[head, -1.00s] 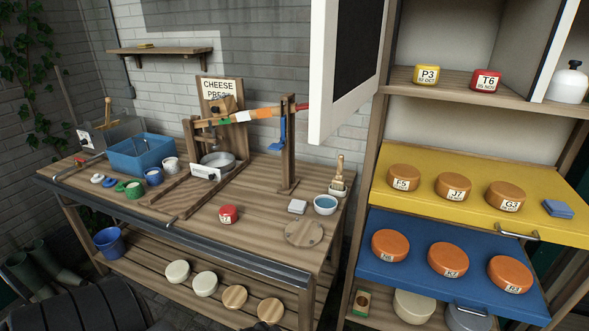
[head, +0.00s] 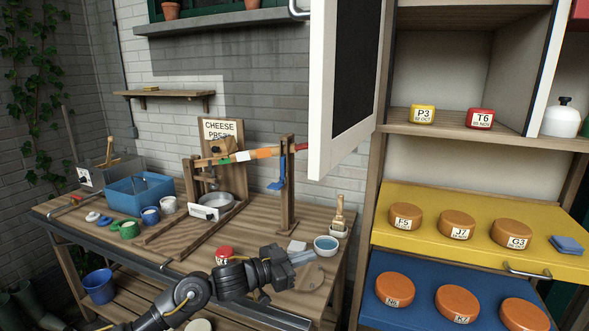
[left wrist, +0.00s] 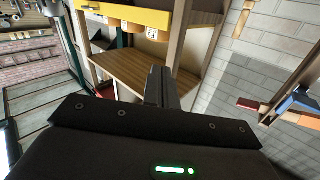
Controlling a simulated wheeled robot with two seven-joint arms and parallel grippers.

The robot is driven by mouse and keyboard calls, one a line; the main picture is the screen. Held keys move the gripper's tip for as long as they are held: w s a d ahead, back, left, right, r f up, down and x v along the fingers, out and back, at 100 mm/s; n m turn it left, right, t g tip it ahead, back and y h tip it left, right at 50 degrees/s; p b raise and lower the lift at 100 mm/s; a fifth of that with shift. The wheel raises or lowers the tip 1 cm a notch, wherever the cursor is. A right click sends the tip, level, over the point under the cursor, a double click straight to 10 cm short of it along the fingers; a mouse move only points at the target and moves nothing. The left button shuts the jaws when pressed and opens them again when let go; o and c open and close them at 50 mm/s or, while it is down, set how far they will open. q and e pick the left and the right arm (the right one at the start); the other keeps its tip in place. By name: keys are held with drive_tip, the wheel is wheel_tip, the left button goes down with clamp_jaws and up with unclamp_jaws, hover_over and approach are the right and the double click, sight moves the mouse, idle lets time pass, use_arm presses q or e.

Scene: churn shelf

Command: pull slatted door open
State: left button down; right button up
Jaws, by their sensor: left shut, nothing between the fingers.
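No door with clear slats shows in the head view. A white-framed door with a dark panel (head: 352,75) stands swung out at the shelf's upper left; its face shows no slats. My left gripper (head: 305,257) is shut and empty, over the right part of the workbench, below and left of that door and apart from it. Its closed fingers also show in the left wrist view (left wrist: 162,86), with nothing between them. My right gripper is in neither view.
Yellow (head: 405,240) and blue (head: 385,265) shelves with orange cheeses stand at right. A white-edged panel (head: 550,65) stands upper right.

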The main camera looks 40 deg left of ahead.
use_arm(q)
wheel_tip(320, 180, up, 12)
drive_tip(key=a+r+m+g+h, duration=0.1)
drive_tip(key=a+m+h, duration=0.1)
drive_tip(key=m+h, duration=0.3)
drive_tip(key=s+a+r+m+g+h, duration=0.25)
drive_tip(key=s+r+g, duration=0.45)
drive_tip(key=r, duration=0.4)
drive_tip(key=s+a+r+m+g+h, duration=0.15)
drive_tip(key=s+r+g+h, duration=0.25)
drive_tip(key=s+r, duration=0.7)
drive_tip(key=w+p+x, duration=0.1)
drive_tip(key=p+x, duration=0.8)
drive_tip(key=x, duration=0.6)
drive_tip(key=shift+a+m, duration=0.2)
drive_tip(key=shift+m, duration=0.2)
drive_tip(key=shift+r, duration=0.1)
